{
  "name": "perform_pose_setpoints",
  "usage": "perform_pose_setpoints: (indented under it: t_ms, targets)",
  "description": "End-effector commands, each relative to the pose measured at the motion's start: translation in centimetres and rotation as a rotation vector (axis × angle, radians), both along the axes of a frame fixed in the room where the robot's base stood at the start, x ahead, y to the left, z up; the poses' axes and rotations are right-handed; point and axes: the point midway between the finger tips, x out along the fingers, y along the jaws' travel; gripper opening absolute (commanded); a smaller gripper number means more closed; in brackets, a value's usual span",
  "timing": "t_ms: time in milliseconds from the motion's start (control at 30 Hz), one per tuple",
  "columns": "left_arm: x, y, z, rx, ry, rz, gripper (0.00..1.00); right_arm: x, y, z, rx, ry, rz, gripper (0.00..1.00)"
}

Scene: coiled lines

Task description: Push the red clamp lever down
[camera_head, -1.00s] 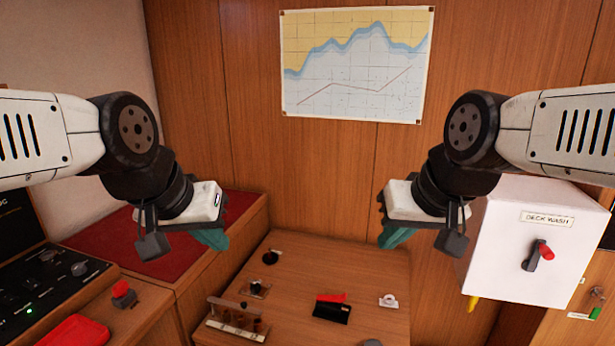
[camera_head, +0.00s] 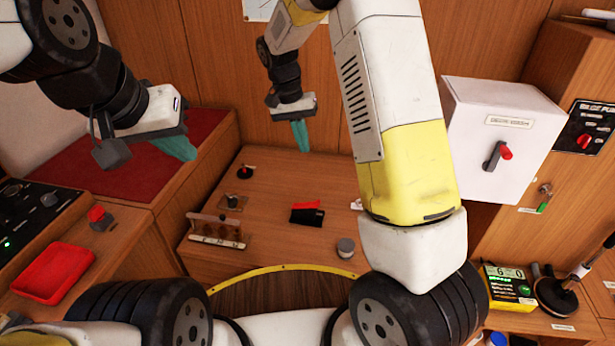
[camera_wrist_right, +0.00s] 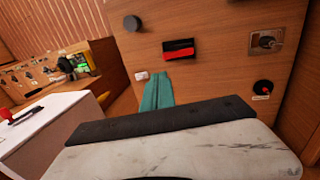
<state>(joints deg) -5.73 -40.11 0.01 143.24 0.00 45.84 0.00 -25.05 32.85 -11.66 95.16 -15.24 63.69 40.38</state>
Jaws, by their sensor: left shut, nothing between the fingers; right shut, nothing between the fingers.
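The red clamp lever (camera_head: 306,205) sits on its black base (camera_head: 307,217) in the middle of the brown desk panel. It also shows in the right wrist view (camera_wrist_right: 178,53), beyond the fingertips; its exact tilt is hard to tell. My right gripper (camera_head: 303,138) is shut and empty, its teal fingers pointing down above the panel, behind the lever and apart from it. The fingers also show in the right wrist view (camera_wrist_right: 157,92). My left gripper (camera_head: 178,148) is shut and empty above the red-topped bench at the left, far from the lever.
A wooden rack (camera_head: 216,231) and a small toggle switch (camera_head: 232,201) stand left of the lever. A grey knob (camera_head: 346,247) is in front to its right. My right arm partly hides a small white fitting (camera_head: 355,204). A white box (camera_head: 500,140) hangs at the right.

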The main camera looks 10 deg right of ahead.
Motion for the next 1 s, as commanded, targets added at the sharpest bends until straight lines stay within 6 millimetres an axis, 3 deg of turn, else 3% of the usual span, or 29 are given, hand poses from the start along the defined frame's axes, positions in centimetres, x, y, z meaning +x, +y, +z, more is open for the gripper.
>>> perform_pose_setpoints:
  t_ms: [33, 133, 367, 567, 1000]
  targets:
    - [0.0, 0.0, 0.0, 0.0, 0.0, 0.0, 0.0, 0.8, 0.7, -1.9, -0.042, 0.018, -0.008, 0.0]
    - [0.0, 0.0, 0.0, 0.0, 0.0, 0.0, 0.0, 1.8, 1.5, -4.5, -0.105, 0.036, -0.026, 0.0]
    - [0.0, 0.0, 0.0, 0.0, 0.0, 0.0, 0.0, 2.6, 2.1, -7.1, -0.17, 0.046, -0.046, 0.0]
    - [0.0, 0.0, 0.0, 0.0, 0.0, 0.0, 0.0, 2.2, 1.2, -9.2, -0.171, 0.048, -0.047, 0.0]
    - [0.0, 0.0, 0.0, 0.0, 0.0, 0.0, 0.0, 0.9, -2.2, -17.3, -0.17, 0.048, -0.046, 0.0]
